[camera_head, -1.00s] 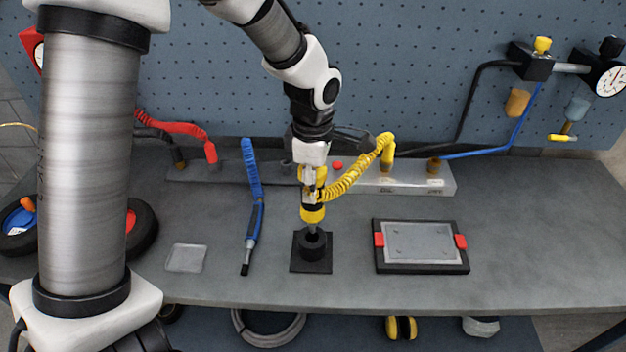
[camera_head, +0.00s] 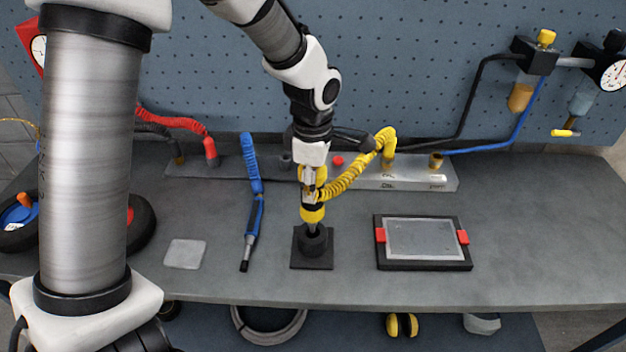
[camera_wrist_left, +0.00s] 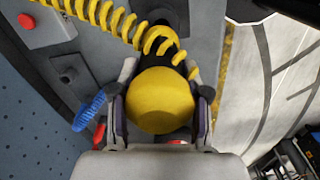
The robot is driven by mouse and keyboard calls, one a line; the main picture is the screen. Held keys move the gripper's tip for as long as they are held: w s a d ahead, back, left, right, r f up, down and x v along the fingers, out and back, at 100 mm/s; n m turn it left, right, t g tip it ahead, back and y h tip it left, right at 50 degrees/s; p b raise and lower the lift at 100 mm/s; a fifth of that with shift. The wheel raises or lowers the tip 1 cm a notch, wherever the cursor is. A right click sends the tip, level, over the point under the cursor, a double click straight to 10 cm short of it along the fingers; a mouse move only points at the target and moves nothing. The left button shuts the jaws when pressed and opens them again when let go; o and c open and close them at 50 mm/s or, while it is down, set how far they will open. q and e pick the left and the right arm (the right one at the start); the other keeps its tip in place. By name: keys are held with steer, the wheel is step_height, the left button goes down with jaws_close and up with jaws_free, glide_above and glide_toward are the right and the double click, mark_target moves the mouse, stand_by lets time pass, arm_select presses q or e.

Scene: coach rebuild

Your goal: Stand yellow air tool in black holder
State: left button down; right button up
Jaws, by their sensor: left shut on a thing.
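The yellow air tool (camera_head: 313,213) is upright over the black holder (camera_head: 313,262). Its lower tip meets the mouth of the holder's round cup; how deep it sits inside is hidden. My left gripper (camera_head: 311,183) is shut on the tool from above. In the left wrist view the tool's rounded yellow end (camera_wrist_left: 160,100) lies between the two fingers. A coiled yellow hose (camera_head: 352,178) runs from the tool to the grey manifold behind. My right gripper does not show.
A blue air tool (camera_head: 254,220) on its coiled hose lies left of the holder. A clear square pad (camera_head: 185,253) lies further left. A black framed tray (camera_head: 423,264) with red clamps stands to the right. The grey manifold (camera_head: 410,180) runs along the back.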

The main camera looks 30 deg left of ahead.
arm_select(q)
steer(key=shift+f+b, duration=1.85)
steer(key=shift+f, duration=0.9)
steer(key=shift+c, duration=2.3)
jaws_free()
